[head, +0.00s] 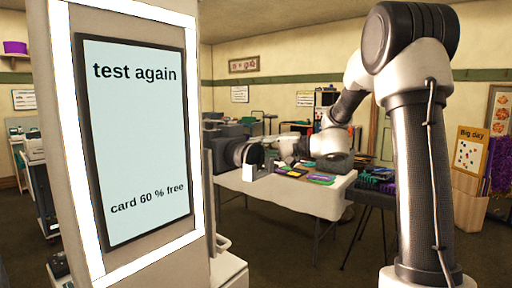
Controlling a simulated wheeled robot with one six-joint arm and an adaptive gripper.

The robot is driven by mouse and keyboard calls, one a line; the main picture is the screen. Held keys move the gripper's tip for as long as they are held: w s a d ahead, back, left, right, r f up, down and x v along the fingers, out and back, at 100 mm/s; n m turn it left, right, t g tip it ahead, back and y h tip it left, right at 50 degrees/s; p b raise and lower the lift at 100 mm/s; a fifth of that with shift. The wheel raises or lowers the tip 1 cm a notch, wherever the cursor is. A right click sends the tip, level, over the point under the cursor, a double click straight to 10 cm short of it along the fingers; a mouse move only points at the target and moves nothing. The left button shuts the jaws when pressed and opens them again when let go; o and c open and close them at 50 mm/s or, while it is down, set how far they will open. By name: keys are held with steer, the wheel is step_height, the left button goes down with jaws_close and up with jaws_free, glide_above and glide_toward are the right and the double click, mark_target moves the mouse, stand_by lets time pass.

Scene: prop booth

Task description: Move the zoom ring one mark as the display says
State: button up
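The display (132,140) stands large and close at the left in a lit white frame. It reads "test again" at the top and "card 60 % free" lower down. A dark camera-like body with a thick round lens (237,152) is at the left end of the white-covered table. The zoom ring and its marks are too small to make out. My arm reaches over the table from the right. My gripper (276,150) is small, just right of the lens; its fingers cannot be made out, nor whether it touches the lens.
The white-covered table (322,206) holds coloured flat items (320,179) and a dark rounded object (335,162). A dark stand with green and purple items (376,181) is to its right. A "Big day" board (469,150) stands far right. Dark floor shows before the table.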

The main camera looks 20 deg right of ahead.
steer(key=shift+o, duration=1.4)
steer(key=shift+s+a, duration=0.15)
steer(key=v, duration=1.2)
